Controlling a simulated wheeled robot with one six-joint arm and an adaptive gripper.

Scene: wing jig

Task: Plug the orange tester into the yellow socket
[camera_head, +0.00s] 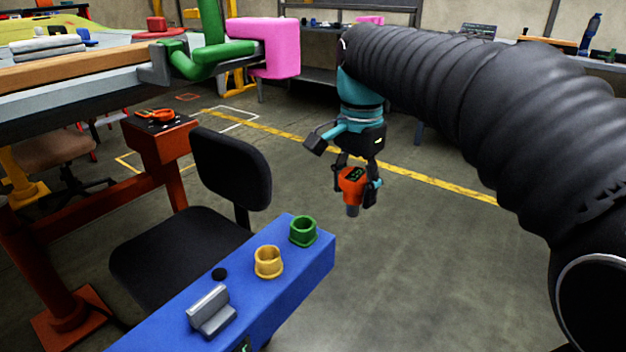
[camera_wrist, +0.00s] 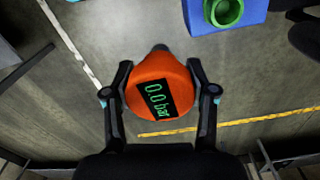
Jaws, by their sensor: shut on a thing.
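The orange tester (camera_head: 351,181) has a dark display with green digits and a grey tip pointing down. My gripper (camera_head: 356,187) is shut on it and holds it in the air, to the right of the blue bench. In the wrist view the tester (camera_wrist: 160,93) sits between the two fingers of my gripper (camera_wrist: 160,100), its display reading zeros. The yellow socket (camera_head: 268,262) is an upright open ring on the blue bench; it is not visible in the wrist view. The tester is apart from the socket.
The green socket shows at the wrist view's top (camera_wrist: 224,11). A black chair (camera_head: 175,255) stands behind the bench. A pink clamp part (camera_head: 265,46) overhangs at upper left.

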